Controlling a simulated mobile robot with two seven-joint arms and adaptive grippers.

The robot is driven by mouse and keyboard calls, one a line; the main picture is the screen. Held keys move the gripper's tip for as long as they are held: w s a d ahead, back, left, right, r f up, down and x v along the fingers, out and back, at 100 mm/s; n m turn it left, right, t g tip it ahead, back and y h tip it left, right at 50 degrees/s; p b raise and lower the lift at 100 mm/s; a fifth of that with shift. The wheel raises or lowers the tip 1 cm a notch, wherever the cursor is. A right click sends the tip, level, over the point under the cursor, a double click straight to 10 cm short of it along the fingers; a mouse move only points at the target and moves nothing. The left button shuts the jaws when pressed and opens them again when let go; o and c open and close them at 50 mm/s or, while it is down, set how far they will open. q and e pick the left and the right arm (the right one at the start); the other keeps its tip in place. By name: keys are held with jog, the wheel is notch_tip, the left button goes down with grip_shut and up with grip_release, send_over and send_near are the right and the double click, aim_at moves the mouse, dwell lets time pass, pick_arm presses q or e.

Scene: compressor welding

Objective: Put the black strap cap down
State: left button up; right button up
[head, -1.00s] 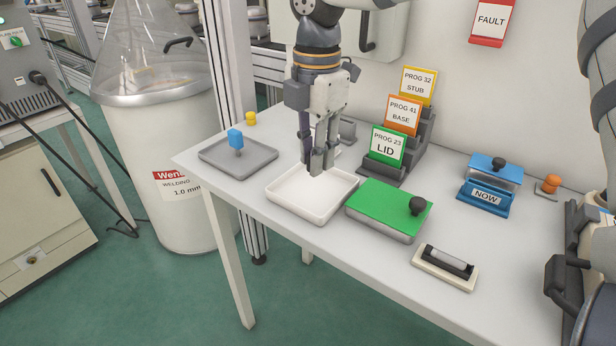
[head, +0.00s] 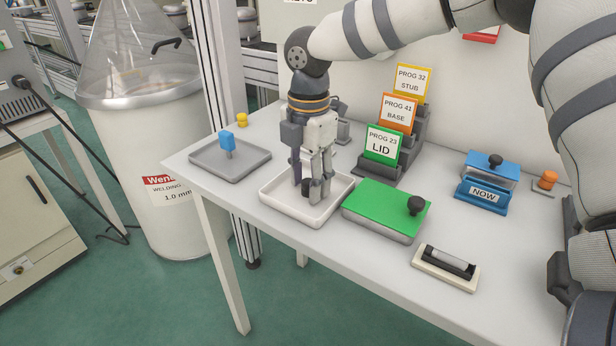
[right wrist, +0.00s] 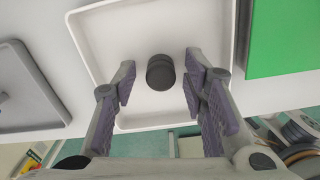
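The black strap cap (right wrist: 160,72) shows in the right wrist view as a short dark cylinder over the floor of the white tray (right wrist: 88,32). My right gripper (right wrist: 161,82) is open, with a finger on each side of the cap and a clear gap to it. In the head view my right gripper (head: 309,193) points down into the white tray (head: 280,206). The cap is a dark patch (head: 307,186) there, partly hidden by the fingers. My left gripper is not in view.
A green-topped block (head: 380,208) with a black knob stands right of the tray. A grey tray (head: 250,163) with a blue-headed piece (head: 227,141) lies to the left. Card holders (head: 381,146) stand behind. A cream holder (head: 445,268) lies near the front edge.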

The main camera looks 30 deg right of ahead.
aim_at(308, 181)
notch_tip(308, 181, up, 12)
jog(key=shift+r, duration=0.2)
dwell(0.4)
